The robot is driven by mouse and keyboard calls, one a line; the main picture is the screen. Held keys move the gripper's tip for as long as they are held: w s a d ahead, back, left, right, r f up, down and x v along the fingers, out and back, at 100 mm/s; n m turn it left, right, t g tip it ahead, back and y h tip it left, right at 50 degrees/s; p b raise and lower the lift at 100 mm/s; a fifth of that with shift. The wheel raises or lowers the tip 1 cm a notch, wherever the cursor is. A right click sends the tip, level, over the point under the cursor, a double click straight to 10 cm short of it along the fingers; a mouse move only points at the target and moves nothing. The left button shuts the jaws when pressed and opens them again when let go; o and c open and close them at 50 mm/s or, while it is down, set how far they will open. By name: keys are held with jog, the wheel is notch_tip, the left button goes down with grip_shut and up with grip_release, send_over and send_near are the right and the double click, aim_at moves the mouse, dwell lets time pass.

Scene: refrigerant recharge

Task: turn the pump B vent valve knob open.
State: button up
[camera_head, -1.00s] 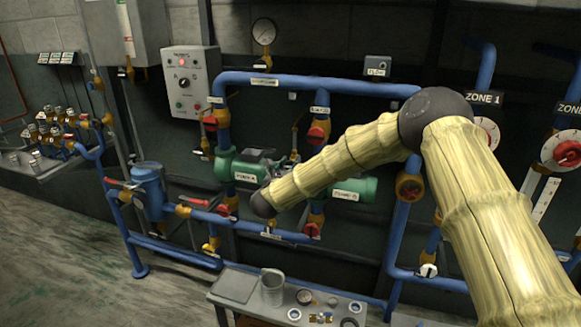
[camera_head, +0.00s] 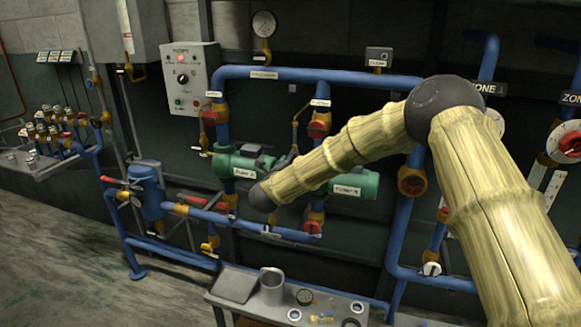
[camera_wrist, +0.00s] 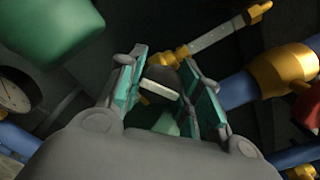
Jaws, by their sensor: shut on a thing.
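In the wrist view my gripper (camera_wrist: 164,72) has its two teal-padded fingers around a small dark round knob with a pale bar (camera_wrist: 160,90), and it is shut on it. I take this to be the vent valve knob; no label on it can be read. A green rounded body (camera_wrist: 50,30) is at the upper left of that view. In the head view the right green pump, pump B (camera_head: 357,187), stands below the blue pipe.
A yellow-ended pale lever (camera_wrist: 222,35) and a blue pipe with a yellow fitting (camera_wrist: 280,75) are close to my fingers. A gauge (camera_wrist: 14,92) is at the left. In the head view a red valve (camera_head: 319,125) is above the pumps, and a bench (camera_head: 238,285) with small parts stands below.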

jog(key=n+b, duration=0.1)
jog(key=n, duration=0.5)
jog(key=shift+n, duration=0.3)
jog(key=n, duration=0.5)
jog(key=shift+n, duration=0.3)
jog(key=o, duration=1.1)
jog(key=shift+c, duration=0.2)
jog(key=shift+s, duration=0.1)
jog(key=v, duration=1.2)
